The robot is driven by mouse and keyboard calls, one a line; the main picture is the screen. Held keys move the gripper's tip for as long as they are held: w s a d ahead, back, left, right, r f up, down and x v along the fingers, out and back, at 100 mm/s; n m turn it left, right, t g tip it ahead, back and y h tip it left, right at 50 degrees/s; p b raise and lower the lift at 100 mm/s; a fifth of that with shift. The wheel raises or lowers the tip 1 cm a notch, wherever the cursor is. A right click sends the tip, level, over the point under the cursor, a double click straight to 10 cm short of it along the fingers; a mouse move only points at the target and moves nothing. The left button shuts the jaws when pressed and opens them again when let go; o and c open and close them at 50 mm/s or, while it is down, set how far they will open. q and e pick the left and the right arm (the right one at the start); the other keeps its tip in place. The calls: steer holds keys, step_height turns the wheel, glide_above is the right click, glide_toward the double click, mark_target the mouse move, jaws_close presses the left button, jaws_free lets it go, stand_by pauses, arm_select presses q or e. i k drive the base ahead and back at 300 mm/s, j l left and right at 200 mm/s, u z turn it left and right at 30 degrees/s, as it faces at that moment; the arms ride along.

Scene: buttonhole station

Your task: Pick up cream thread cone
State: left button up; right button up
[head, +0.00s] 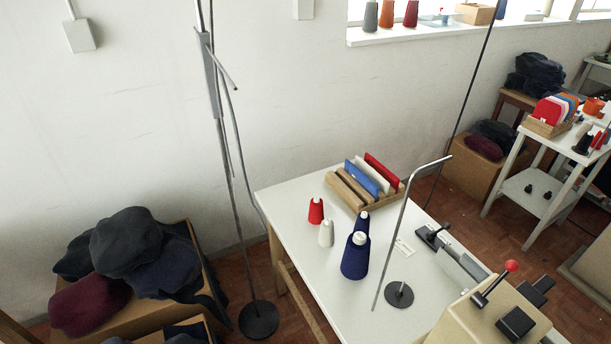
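The cream thread cone (326,233) stands upright on the white table (290,192), towards its left side. Neither of my grippers shows in the head view.
A wooden rack (351,193) with red, white and blue cards stands at the table's back. A bent metal rod on a round base (399,294) and a beige machine (490,318) with a red knob stand at right. A floor stand (259,320) and boxed caps (127,241) are left.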

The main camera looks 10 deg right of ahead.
mark_target(327, 235)
steer(key=j+z, duration=0.25)
steer(key=z, duration=0.2)
steer(key=k+j+z, duration=0.15)
steer(key=z, duration=0.3)
steer(key=k+j+z, duration=0.15)
steer(key=z, duration=0.3)
steer(key=k+j, duration=0.05)
steer(key=j, duration=0.05)
